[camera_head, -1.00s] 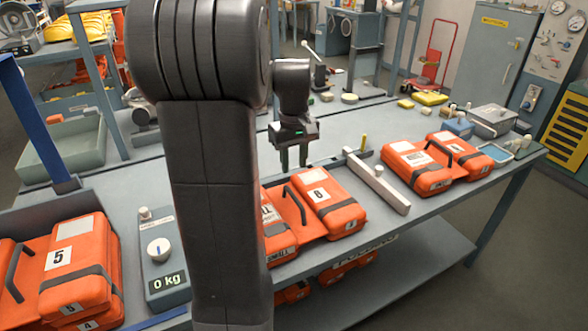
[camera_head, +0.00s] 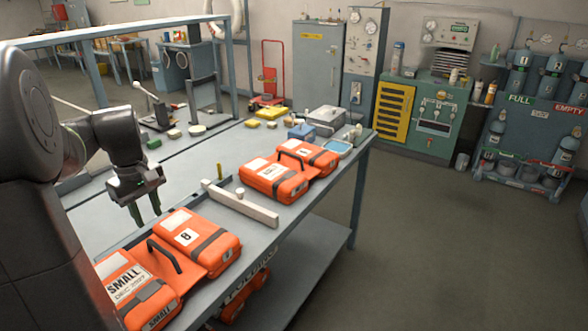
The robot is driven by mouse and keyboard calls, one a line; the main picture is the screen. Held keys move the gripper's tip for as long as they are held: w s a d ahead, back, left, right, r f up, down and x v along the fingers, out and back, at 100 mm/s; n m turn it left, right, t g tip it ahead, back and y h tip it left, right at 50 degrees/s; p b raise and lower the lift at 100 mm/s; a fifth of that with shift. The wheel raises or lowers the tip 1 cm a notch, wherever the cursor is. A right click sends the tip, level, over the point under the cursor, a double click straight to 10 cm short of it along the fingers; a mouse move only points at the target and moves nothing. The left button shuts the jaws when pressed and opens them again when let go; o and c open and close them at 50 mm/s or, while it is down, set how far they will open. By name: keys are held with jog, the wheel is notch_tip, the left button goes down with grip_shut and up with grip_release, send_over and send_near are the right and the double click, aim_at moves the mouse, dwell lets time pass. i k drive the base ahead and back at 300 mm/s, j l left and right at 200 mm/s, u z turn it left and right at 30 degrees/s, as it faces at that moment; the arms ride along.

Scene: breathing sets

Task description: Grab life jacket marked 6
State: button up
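An orange life jacket (camera_head: 205,246) with a black handle and dark straps lies on the bench at the lower left. Its white label carries one digit that looks like 8, though 6 cannot be ruled out; its near half reads SMALL. A second orange life jacket (camera_head: 272,182) lies farther along the bench, and its label is too small to read. My gripper (camera_head: 145,212) points down above the bench, behind and left of the near jacket. Its two fingers are apart with nothing between them.
A pale upright divider bar (camera_head: 240,203) stands on the bench between the two jackets. Small blocks, a blue tray (camera_head: 338,149) and a grey box (camera_head: 325,115) sit at the far end. More orange packs lie on the shelf below. Open floor (camera_head: 440,240) lies to the right.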

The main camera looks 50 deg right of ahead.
aim_at(284, 175)
jog(key=i+l, duration=0.1)
jog(key=l, duration=1.25)
jog(key=i+l+u, duration=0.1)
jog(key=l, duration=1.3)
